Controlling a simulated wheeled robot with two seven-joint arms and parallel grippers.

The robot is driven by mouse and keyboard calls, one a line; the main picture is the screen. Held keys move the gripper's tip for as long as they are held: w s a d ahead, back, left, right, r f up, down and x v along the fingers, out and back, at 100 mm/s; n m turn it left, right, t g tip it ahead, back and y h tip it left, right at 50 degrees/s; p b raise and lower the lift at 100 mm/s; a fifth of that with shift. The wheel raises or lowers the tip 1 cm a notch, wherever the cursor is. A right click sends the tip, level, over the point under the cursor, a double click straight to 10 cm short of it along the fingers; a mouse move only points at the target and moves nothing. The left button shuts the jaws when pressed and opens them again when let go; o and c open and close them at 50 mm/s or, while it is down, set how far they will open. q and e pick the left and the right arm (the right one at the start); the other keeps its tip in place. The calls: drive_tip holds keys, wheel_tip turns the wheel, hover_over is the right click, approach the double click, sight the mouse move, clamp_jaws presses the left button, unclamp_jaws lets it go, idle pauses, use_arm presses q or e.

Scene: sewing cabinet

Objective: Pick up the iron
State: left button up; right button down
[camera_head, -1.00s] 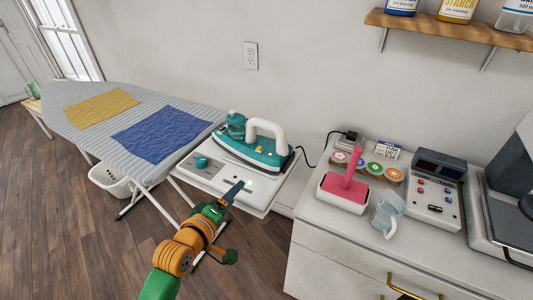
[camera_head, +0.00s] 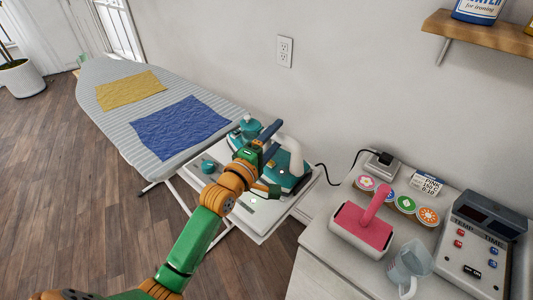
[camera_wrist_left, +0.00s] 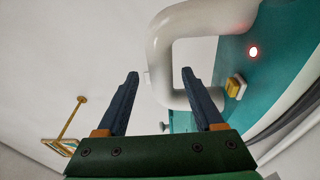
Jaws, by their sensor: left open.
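The iron (camera_head: 291,182) has a teal body and a white looped handle (camera_head: 293,150), and it sits on a white stand (camera_head: 252,213) at the right end of the ironing board. My left gripper (camera_head: 276,138) is open and just in front of the handle, overlapping part of the iron in the head view. In the left wrist view, the two dark fingers of the left gripper (camera_wrist_left: 160,75) are spread and empty, with the white handle (camera_wrist_left: 160,45) ahead of them. A red light shows on the teal body (camera_wrist_left: 232,65). My right gripper is not in view.
The striped ironing board (camera_head: 120,125) holds a yellow cloth (camera_head: 130,90) and a blue cloth (camera_head: 180,127). A cord runs from the iron to a plug by the cabinet (camera_head: 315,248).

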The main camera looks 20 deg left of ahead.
sight(281, 151)
use_arm(q)
drive_tip(key=w, duration=0.2)
drive_tip(key=w+d, duration=0.1)
drive_tip(key=w, duration=0.1)
drive_tip(key=shift+w+f, duration=0.2)
drive_tip(key=shift+s+a+r, duration=0.1)
drive_tip(key=shift+s, duration=0.1)
drive_tip(key=c, duration=0.8)
clamp_jaws()
drive_tip(key=shift+r, duration=0.2)
drive_tip(key=shift+w+f, duration=0.1)
drive_tip(key=shift+w, duration=0.05)
